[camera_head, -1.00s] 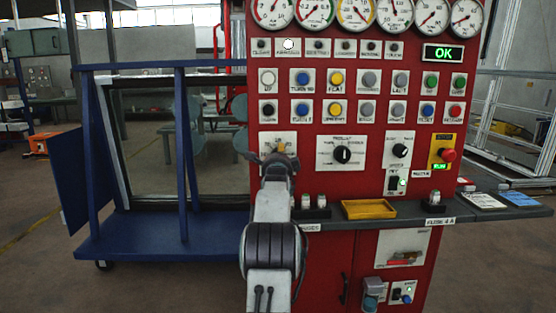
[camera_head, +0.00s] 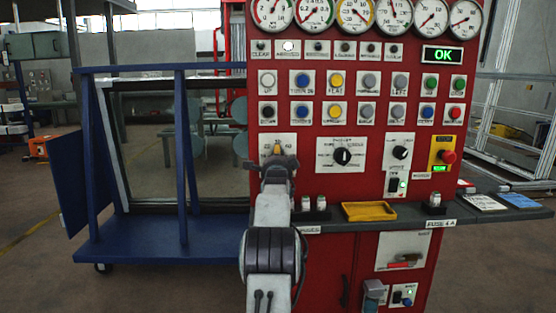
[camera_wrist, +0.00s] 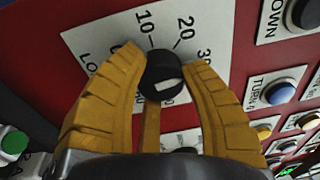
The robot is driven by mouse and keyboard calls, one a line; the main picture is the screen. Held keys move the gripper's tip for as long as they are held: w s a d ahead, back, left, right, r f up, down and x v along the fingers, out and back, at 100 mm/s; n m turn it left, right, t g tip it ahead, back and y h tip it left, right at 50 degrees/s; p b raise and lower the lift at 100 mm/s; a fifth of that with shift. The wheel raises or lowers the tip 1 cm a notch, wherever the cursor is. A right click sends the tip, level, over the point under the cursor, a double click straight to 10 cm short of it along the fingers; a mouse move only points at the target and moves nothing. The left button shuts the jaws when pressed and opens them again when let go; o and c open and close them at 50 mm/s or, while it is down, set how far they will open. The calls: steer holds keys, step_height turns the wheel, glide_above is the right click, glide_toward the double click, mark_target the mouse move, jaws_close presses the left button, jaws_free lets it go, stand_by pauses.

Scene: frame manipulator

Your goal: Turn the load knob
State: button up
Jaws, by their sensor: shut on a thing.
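The load knob (camera_wrist: 163,80) is black with a white pointer mark. It sits on a white dial plate (camera_wrist: 105,45) marked 10, 20 and 30, with lettering that begins "LO". In the head view my gripper (camera_head: 278,158) is at the plate on the left of the red panel (camera_head: 310,230). My arm hides much of that plate there, and the knob itself cannot be made out.
A black selector knob (camera_head: 342,156) is right of my gripper. Rows of push buttons (camera_head: 335,80) are above it. A shelf with a yellow tray (camera_head: 369,211) juts out below. A blue frame cart (camera_head: 150,240) stands at the left.

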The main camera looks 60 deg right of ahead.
steer(key=o, duration=1.2)
steer(key=shift+v, duration=6)
steer(key=shift+o, duration=0.3)
